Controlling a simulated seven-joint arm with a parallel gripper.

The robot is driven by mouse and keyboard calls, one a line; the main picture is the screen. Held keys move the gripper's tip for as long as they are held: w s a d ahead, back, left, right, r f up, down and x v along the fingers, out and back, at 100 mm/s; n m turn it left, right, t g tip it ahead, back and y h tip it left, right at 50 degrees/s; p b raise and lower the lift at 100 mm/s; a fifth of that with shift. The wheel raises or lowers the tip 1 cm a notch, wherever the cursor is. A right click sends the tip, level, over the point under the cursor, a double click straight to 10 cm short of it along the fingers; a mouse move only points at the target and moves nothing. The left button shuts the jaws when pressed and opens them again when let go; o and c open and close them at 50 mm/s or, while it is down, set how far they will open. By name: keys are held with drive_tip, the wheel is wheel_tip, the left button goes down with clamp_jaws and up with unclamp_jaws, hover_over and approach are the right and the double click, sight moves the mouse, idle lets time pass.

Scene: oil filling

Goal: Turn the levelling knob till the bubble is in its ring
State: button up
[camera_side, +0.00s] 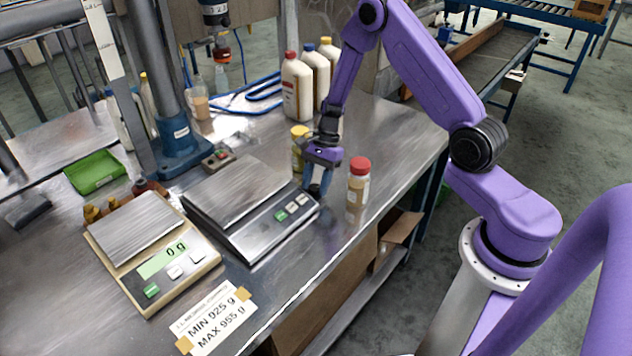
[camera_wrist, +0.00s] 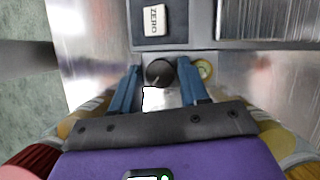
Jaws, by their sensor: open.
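The levelling knob (camera_wrist: 158,73) is small, round and black with a light pointer mark. It shows in the wrist view just beyond a white label, at the edge of the grey scale (camera_side: 262,236). My gripper (camera_wrist: 160,77) is open, with one blue finger on each side of the knob. I cannot tell whether the fingers touch it. The bubble level (camera_wrist: 204,69) is a round yellow-green vial right of the right finger. Its bubble is too small to place against the ring. In the side view my gripper (camera_side: 318,184) is low at the scale's right corner and hides the knob.
A red-capped bottle (camera_side: 358,183) stands close right of my gripper, and a yellow-capped bottle (camera_side: 298,148) close behind it. A beige scale (camera_side: 160,262) reading 0 g stands left. White jugs (camera_side: 297,90) stand at the back. The bench front holds a MIN/MAX card (camera_side: 213,318).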

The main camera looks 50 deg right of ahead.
drive_tip(key=c, duration=0.8)
drive_tip(key=shift+o, duration=0.2)
drive_tip(key=shift+s+m+t, duration=0.1)
drive_tip(key=shift+m+t, duration=0.8)
drive_tip(key=shift+m, duration=1.4)
drive_tip(key=o, duration=0.8)
drive_tip(key=shift+c, duration=0.2)
drive_tip(key=shift+r, duration=0.15)
drive_tip(key=v, duration=1.7)
drive_tip(key=shift+r, duration=0.1)
